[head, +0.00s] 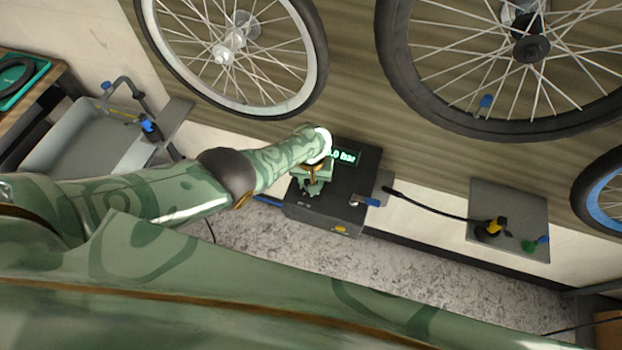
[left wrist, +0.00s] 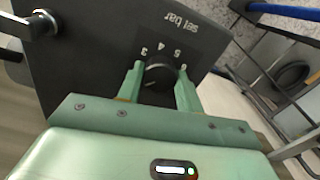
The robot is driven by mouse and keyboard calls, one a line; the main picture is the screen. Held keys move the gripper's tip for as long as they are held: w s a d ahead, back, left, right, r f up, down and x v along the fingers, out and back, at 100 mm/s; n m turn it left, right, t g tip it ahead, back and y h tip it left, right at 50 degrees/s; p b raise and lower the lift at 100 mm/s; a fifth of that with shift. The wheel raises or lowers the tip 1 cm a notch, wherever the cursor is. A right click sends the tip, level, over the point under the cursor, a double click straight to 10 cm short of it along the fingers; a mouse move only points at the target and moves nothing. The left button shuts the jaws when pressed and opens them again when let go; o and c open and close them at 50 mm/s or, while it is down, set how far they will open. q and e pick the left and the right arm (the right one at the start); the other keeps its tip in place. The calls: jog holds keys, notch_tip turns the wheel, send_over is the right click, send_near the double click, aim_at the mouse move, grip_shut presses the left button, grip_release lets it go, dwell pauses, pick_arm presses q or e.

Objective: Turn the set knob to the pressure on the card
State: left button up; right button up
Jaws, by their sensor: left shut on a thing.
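The dark pump box (head: 350,215) stands below the bike wheels in the head view. Its lit display (head: 345,156) reads ".0 bar", with the first digit hidden by my arm. In the left wrist view, the black set knob (left wrist: 160,76) sits on the panel marked "set bar" (left wrist: 187,23), with white numerals from 3 to 6 around it. My left gripper (left wrist: 159,84) is shut on the knob, one finger on each side; it also shows over the box in the head view (head: 312,190). The knob's pointer is unclear. No card can be made out. My right gripper is not in view.
A black hose (head: 440,209) runs right to a grey plate (head: 520,205) with yellow and green fittings. Bike wheels (head: 530,48) hang above. A grey tray (head: 85,140) is at left.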

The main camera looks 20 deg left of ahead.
pick_arm(q)
jog(key=m, duration=1)
jog(key=shift+m, duration=0.3)
jog(key=shift+w, duration=0.1)
dwell(0.3)
jog(key=o, duration=1)
notch_tip(320, 180, up, 16)
jog(key=p, duration=1.4)
jog(key=shift+r, duration=0.15)
